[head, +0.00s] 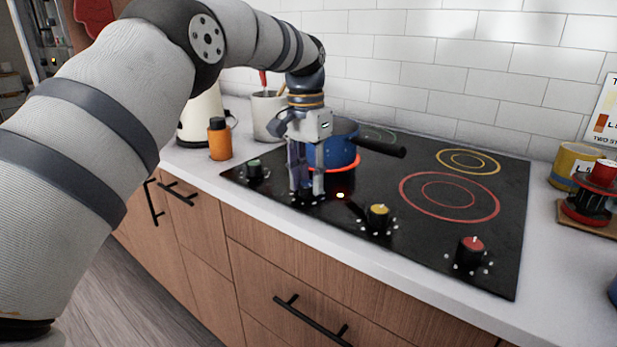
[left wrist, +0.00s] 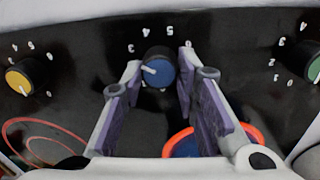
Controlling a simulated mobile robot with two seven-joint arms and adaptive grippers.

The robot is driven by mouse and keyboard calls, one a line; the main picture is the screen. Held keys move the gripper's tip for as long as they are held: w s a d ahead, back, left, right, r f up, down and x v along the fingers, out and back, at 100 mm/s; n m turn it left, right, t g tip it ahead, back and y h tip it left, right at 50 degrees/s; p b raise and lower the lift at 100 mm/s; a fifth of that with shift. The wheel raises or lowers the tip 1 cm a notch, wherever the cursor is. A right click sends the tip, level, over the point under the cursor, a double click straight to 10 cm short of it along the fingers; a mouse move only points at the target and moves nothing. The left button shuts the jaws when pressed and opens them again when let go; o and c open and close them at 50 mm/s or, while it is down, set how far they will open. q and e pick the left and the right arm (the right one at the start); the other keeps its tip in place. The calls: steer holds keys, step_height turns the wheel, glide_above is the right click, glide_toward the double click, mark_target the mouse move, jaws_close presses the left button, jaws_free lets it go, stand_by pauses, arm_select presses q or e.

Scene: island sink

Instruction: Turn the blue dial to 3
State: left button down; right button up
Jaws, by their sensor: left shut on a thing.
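The blue dial (left wrist: 159,68) shows in the left wrist view between the two fingers of my left gripper (left wrist: 161,62). The gripper is shut on it. The dial's white pointer faces left in that view, close to the printed 3 and slightly below it. In the head view my left gripper (head: 306,188) points down at the front of the black cooktop (head: 405,225) and hides the dial. My right gripper is in neither view.
A blue pot (head: 335,150) sits on a glowing red burner just behind the gripper, its handle pointing right. Green (head: 254,170), yellow (head: 378,218) and red (head: 470,250) dials line the front edge. An orange bottle (head: 219,140) stands at left.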

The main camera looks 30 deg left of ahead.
mark_target(307, 182)
arm_select(q)
steer(key=c, duration=1.2)
jaws_free()
step_height(307, 182, up, 8)
steer(key=shift+a+f, duration=0.15)
steer(key=shift+f, duration=0.1)
